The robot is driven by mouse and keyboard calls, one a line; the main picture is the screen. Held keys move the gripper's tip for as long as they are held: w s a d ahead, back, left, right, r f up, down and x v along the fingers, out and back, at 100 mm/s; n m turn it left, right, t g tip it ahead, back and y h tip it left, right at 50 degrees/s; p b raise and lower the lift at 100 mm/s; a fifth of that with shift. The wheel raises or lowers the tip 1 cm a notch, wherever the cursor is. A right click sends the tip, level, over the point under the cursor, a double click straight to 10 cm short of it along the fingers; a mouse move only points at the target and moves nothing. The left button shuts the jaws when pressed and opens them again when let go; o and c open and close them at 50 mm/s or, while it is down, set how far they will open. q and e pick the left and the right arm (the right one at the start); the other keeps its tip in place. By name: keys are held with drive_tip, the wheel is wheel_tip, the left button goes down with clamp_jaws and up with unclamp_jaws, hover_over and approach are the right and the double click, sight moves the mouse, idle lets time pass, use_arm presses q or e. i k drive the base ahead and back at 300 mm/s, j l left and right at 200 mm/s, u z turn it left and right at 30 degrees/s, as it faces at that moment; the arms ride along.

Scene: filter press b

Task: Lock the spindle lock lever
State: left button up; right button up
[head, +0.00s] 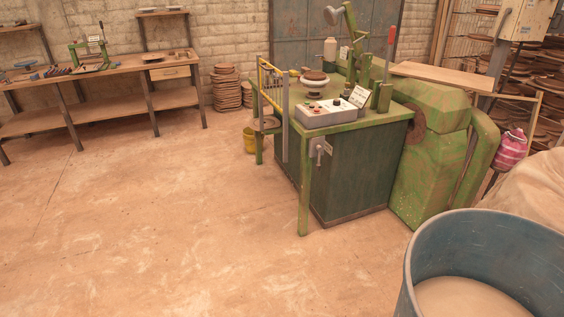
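A green machine (340,122) stands right of the centre. A lever with a red grip (392,36) stands upright at its back right. A small grey handle on a plate (320,150) is on the front side below the top. I cannot tell which of these is the spindle lock lever. Neither of my grippers is in view.
A blue drum (490,250) with pale content stands at the front right. A yellow guard frame (272,84) is at the machine's left, with a yellow bucket (249,140) below. A workbench (100,75) lines the left wall. The floor at left and centre is clear.

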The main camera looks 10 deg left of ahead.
sight(318, 148)
drive_tip(key=i, duration=0.3)
drive_tip(key=i+j+u, duration=0.15)
drive_tip(key=i, duration=0.35)
drive_tip(key=i+j+u, duration=0.15)
drive_tip(key=i+j, duration=0.2)
drive_tip(key=i, duration=0.15)
